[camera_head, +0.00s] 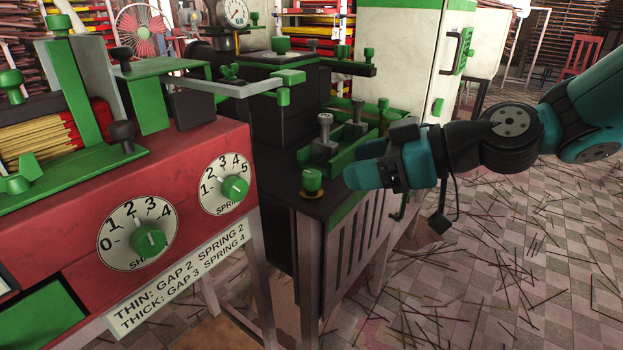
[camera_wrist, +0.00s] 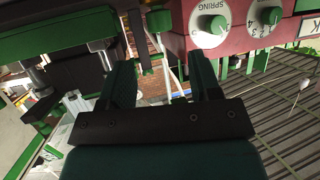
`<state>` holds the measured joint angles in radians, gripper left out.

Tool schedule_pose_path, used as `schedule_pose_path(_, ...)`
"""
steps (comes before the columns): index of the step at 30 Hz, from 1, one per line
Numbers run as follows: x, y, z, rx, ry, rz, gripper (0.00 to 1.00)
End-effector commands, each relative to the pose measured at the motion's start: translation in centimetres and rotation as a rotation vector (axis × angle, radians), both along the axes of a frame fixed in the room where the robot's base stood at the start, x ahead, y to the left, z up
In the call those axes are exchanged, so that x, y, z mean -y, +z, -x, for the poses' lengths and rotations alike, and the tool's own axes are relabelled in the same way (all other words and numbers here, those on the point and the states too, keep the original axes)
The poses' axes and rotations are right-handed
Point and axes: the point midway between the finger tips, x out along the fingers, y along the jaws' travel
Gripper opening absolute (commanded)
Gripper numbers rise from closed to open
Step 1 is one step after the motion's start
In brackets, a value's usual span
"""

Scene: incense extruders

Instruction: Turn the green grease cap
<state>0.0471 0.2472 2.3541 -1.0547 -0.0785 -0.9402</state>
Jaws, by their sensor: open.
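The green grease cap (camera_head: 312,180) is a short green knob on a yellowish ring, at the near corner of the dark bench top in the head view. My gripper (camera_head: 353,178) is just right of it, at about the cap's height, with teal fingers pointing left. The fingers look apart from the cap; the exact gap is hard to judge. In the wrist view my gripper (camera_wrist: 163,78) has its two fingers spread, with nothing seen held between them. I cannot tell the cap for certain in the wrist view.
A green tray (camera_head: 345,160) with metal plungers stands behind the cap. The red machine (camera_head: 185,185) at left carries a spring dial (camera_head: 226,184) and a second numbered dial (camera_head: 139,236); dials also show in the wrist view (camera_wrist: 210,24). Sticks litter the tiled floor (camera_head: 480,270).

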Motion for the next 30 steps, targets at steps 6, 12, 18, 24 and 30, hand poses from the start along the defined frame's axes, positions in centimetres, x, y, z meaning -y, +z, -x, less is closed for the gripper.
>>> schedule_pose_path(6,-4.3,-2.1,-1.6,-0.002,0.006,0.000,0.57)
schedule_pose_path(12,-6.7,-3.1,-2.7,-0.001,0.003,0.000,0.57)
schedule_pose_path(18,-7.6,-3.5,-3.1,-0.002,0.001,0.001,0.57)
schedule_pose_path(24,-7.6,-3.4,-3.2,-0.002,0.000,0.001,0.57)
schedule_pose_path(30,-7.5,-3.4,-3.2,-0.001,0.000,0.001,0.21)
